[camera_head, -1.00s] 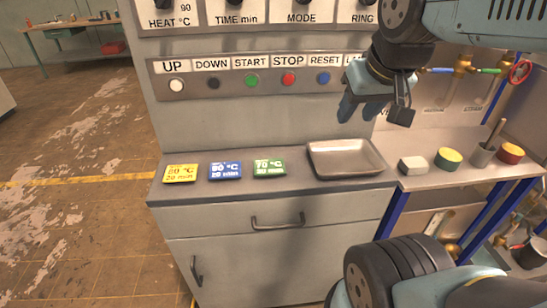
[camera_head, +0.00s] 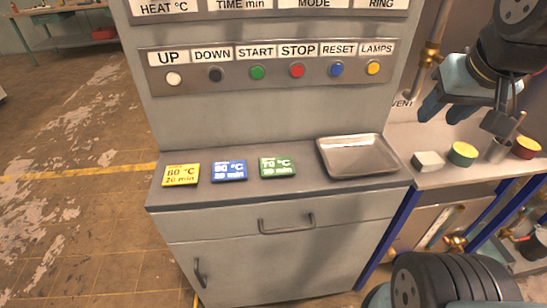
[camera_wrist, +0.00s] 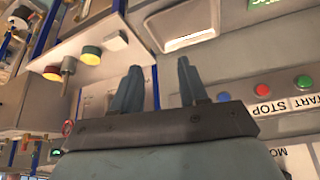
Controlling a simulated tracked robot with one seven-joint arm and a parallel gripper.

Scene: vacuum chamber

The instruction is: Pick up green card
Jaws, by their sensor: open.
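The green card (camera_head: 277,167) lies flat on the grey counter, marked 70 °C. It is the right one of three cards, next to the blue card (camera_head: 229,171), with the yellow card (camera_head: 181,175) at the left. In the wrist view a part of the green card (camera_wrist: 262,3) shows at the top edge. My gripper (camera_head: 462,112) is open and empty, up at the right in the head view, well right of the cards and above the side shelf. Its two fingers (camera_wrist: 160,85) stand apart in the wrist view with nothing between them.
A metal tray (camera_head: 352,139) sits right of the green card. Buttons line the panel (camera_head: 205,84) behind the counter.

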